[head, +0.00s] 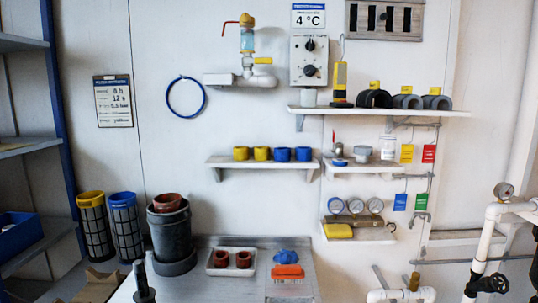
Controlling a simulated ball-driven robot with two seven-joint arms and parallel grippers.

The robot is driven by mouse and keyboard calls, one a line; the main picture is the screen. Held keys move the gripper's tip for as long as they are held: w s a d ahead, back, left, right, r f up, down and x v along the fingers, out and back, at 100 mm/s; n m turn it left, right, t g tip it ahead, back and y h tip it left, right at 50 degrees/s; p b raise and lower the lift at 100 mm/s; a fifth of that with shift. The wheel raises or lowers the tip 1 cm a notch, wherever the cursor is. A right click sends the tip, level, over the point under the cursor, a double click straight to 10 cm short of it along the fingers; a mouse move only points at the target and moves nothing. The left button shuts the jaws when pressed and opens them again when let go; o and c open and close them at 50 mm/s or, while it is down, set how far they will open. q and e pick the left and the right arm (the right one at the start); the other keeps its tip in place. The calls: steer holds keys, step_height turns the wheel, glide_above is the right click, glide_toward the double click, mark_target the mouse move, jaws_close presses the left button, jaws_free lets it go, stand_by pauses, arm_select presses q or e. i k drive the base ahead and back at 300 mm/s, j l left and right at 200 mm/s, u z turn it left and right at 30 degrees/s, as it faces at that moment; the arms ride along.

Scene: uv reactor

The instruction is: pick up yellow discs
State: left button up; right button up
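Two short yellow round pieces, likely the yellow discs, stand side by side on the middle wall shelf: the left yellow disc (240,153) and the right yellow disc (262,153). Two similar blue pieces (292,154) stand directly to their right on the same white shelf (265,165). Nothing is touching the yellow discs from above. I see neither of my grippers in the head view.
Below, a grey bench (225,278) holds a tray (215,269) with two red-brown cups, a blue item (285,256) and an orange block (287,271). A dark bucket (173,238) and two mesh filters stand left. White pipes (488,250) stand right.

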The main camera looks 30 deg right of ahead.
mark_target(241, 152)
steer(key=i+z, duration=0.65)
steer(key=i, duration=0.2)
